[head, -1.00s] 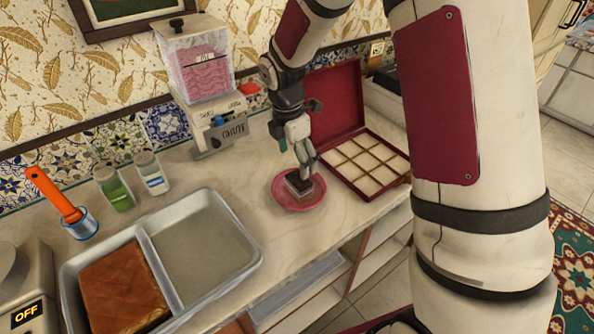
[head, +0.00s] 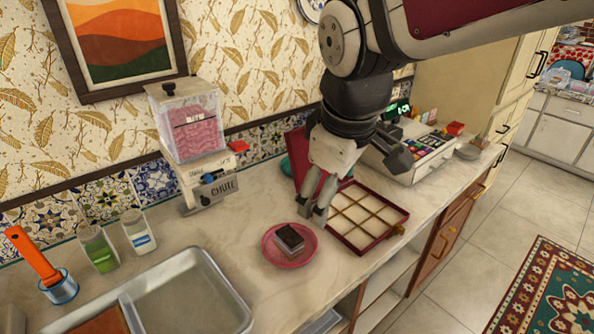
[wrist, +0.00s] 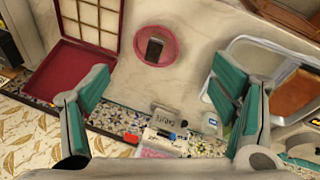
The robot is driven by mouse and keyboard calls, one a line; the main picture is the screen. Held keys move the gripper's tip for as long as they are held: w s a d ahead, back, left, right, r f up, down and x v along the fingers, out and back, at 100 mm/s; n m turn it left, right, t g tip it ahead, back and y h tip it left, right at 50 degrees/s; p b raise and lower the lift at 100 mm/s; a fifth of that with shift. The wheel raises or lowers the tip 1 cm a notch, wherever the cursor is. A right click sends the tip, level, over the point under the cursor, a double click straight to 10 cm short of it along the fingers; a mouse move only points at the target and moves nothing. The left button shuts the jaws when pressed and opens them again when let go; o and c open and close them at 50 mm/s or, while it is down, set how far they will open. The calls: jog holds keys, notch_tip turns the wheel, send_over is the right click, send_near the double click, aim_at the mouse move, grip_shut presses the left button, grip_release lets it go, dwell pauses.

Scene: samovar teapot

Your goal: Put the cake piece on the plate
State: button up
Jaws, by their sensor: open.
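The cake piece (head: 289,238), a small dark-topped block with a paler side, sits on the pink plate (head: 271,255) on the counter. In the wrist view, the cake piece (wrist: 155,47) lies inside the rim of the round plate (wrist: 142,53). My gripper (head: 316,210) is raised above the counter, behind and to the right of the plate in the head view. It is apart from the cake. In the wrist view its fingers (wrist: 160,108) are wide apart with nothing between them.
An open red box (head: 372,247) with an empty-looking divided tray stands right of the plate. A clear dispenser (head: 190,128) marked CHUTE stands behind. A metal tray (head: 205,300), two jars (head: 138,231) and an orange-handled tool (head: 35,257) are at left.

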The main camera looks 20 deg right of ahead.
jog(key=s+r+m+t+y, duration=0.1)
jog(key=s+m, duration=0.5)
jog(key=s, duration=0.3)
jog(key=shift+a+m+t, duration=0.15)
jog(key=shift+m+t, duration=0.15)
jog(key=shift+m, duration=0.1)
jog(key=shift+r, duration=0.1)
dwell(0.6)
